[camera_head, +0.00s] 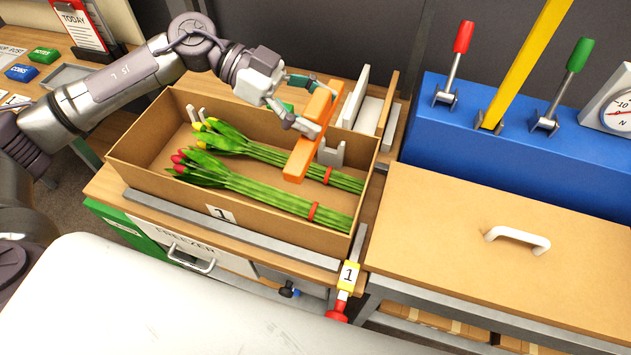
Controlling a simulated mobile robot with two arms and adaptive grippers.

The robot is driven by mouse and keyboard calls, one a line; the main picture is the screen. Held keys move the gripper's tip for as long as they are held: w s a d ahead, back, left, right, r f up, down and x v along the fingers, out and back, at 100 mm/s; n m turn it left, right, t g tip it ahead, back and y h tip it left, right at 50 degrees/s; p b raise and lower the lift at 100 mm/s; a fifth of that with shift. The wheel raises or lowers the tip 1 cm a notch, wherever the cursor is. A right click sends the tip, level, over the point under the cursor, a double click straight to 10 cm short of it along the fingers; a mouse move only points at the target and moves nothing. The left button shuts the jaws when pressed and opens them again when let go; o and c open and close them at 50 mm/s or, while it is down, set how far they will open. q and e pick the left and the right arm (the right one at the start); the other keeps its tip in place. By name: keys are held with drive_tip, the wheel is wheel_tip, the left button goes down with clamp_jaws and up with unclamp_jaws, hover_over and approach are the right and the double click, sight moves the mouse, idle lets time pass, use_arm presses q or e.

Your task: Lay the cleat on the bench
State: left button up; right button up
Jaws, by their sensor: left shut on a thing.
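The orange cleat (301,158) is a bar with a crosspiece. My left gripper (303,104) is shut on its upper part and holds it over the right half of an open cardboard box (140,169). From this view I cannot tell how high the cleat is above the tulips. The box stands on a wooden bench top (107,187), and its bare wood also shows behind the box. My right gripper is not in view.
In the box lie a yellow tulip bunch (225,139) and a red tulip bunch (212,178) with orange bands. White brackets (354,97) stand behind the box. A blue lever housing (520,145) and a lid with a white handle (517,239) are at right.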

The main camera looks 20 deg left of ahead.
use_arm(q)
wheel_tip(320, 180, down, 13)
drive_tip(key=p, duration=0.1)
drive_tip(key=shift+r+p, duration=0.2)
drive_tip(key=shift+p, duration=0.15)
wheel_tip(320, 180, down, 4)
drive_tip(key=shift+f+p, duration=0.1)
drive_tip(key=shift+p, duration=0.8)
drive_tip(key=shift+c, duration=0.6)
drive_tip(key=shift+f, duration=0.15)
drive_tip(key=o, duration=1.3)
